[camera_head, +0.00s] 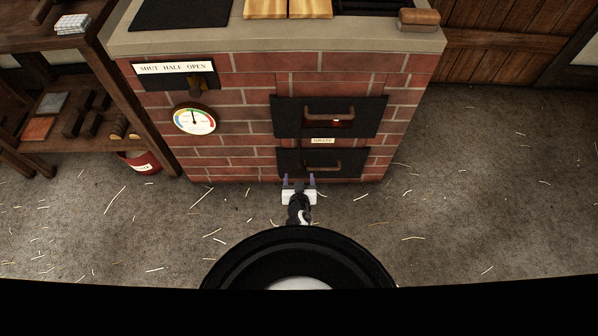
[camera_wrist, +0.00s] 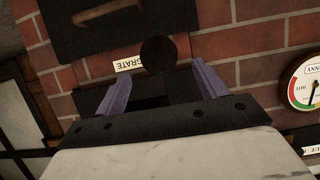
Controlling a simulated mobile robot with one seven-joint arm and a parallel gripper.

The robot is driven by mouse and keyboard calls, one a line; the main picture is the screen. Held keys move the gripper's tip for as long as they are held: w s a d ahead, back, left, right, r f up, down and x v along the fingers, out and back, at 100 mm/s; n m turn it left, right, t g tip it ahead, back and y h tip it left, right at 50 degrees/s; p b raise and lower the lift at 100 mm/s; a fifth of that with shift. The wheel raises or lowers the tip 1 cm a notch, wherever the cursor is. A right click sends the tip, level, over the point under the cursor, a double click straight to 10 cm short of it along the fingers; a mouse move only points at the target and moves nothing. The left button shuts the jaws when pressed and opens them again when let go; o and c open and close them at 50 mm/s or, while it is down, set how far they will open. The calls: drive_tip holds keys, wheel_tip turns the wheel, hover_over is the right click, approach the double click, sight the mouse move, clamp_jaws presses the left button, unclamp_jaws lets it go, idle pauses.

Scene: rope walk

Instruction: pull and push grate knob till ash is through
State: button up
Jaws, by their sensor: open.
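The grate knob (camera_wrist: 158,53) is a round black disc in the wrist view, beside the GRATE label (camera_wrist: 128,63). My gripper (camera_wrist: 157,76) is open, with its two purple fingers on either side of the knob's line and the knob showing between and just beyond the tips. I cannot tell whether they touch it. In the head view my gripper (camera_head: 299,181) is low in front of the brick stove (camera_head: 235,155). The GRATE label (camera_head: 323,140) sits between the upper door (camera_head: 360,116) and the lower door (camera_head: 360,159). I cannot make out the knob there. No ash is visible.
The lower door's handle (camera_wrist: 95,14) shows in the wrist view. A dial gauge (camera_head: 194,119) and a SHUT HALF OPEN plate (camera_head: 173,68) are on the stove's left. A wooden shelf (camera_head: 130,85) and a red bucket (camera_head: 143,163) stand left. The floor at right is open, with scattered strands.

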drive_tip(key=shift+b+x, duration=1.4)
drive_tip(key=shift+x, duration=1.8)
drive_tip(key=c, duration=1.3)
drive_tip(key=w+b, duration=0.2)
drive_tip(key=w, duration=0.4)
drive_tip(key=shift+w+f, duration=0.1)
drive_tip(key=shift+w, duration=0.1)
drive_tip(key=shift+c, duration=0.3)
drive_tip(key=shift+w, duration=0.2)
drive_tip(key=o, duration=1.4)
drive_tip(key=shift+c, duration=0.2)
